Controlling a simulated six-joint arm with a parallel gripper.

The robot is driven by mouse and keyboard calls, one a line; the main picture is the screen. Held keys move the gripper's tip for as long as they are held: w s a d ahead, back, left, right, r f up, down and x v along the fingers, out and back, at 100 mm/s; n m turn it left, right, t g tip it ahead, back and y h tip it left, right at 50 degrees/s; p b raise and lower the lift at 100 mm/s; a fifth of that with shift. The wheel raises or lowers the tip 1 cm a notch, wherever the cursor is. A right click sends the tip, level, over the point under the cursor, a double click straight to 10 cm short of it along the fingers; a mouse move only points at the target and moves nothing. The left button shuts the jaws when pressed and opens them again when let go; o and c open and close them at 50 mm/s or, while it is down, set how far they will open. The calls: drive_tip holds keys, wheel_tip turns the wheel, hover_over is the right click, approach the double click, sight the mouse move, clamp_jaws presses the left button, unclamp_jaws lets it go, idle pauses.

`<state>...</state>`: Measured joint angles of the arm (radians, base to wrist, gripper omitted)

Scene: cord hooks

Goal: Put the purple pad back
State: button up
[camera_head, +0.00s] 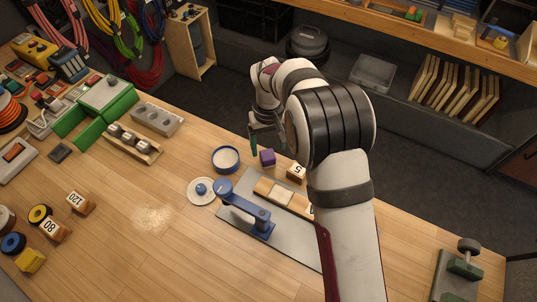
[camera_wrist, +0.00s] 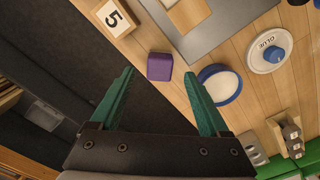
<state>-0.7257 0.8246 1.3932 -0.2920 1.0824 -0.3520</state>
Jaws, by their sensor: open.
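The purple pad (camera_head: 267,157) is a small block lying on the wooden bench near its back edge, between a blue-rimmed round dish and the block marked 5. In the wrist view the purple pad (camera_wrist: 160,67) lies ahead of the fingertips, roughly between their lines. My gripper (camera_head: 262,146) is above the bench edge, close to the pad and apart from it. In the wrist view my gripper (camera_wrist: 164,75) has its two green fingers spread wide, with nothing between them.
The blue-rimmed dish (camera_head: 226,159) and a white GLUE lid (camera_head: 201,191) with a blue knob stand left of the pad. The block marked 5 (camera_head: 296,173) is to its right. A grey plate with a blue clamp arm (camera_head: 246,212) lies in front.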

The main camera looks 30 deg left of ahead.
sight(268, 157)
wheel_tip(268, 157, up, 6)
drive_tip(key=s+d+r+m, duration=0.1)
drive_tip(key=d+r+m, duration=0.1)
drive_tip(key=d+r, duration=0.3)
drive_tip(key=s+d+r+m, duration=0.1)
drive_tip(key=d+r+m, duration=0.15)
drive_tip(key=d, duration=0.55)
drive_tip(key=s+d+r+m+y, duration=0.1)
drive_tip(key=s+d+r+m, duration=0.15)
drive_tip(key=s+d, duration=0.3)
drive_tip(key=s+d+r+m, duration=0.1)
drive_tip(key=s+d+m, duration=0.2)
drive_tip(key=s+d, duration=0.25)
drive_tip(key=s+d+f+m, duration=0.2)
drive_tip(key=s+d+m, duration=0.2)
drive_tip(key=s, duration=0.6)
drive_tip(key=shift+d+f+m+y, duration=0.2)
drive_tip(key=shift+d+m+y, duration=0.1)
drive_tip(key=shift+y, duration=0.1)
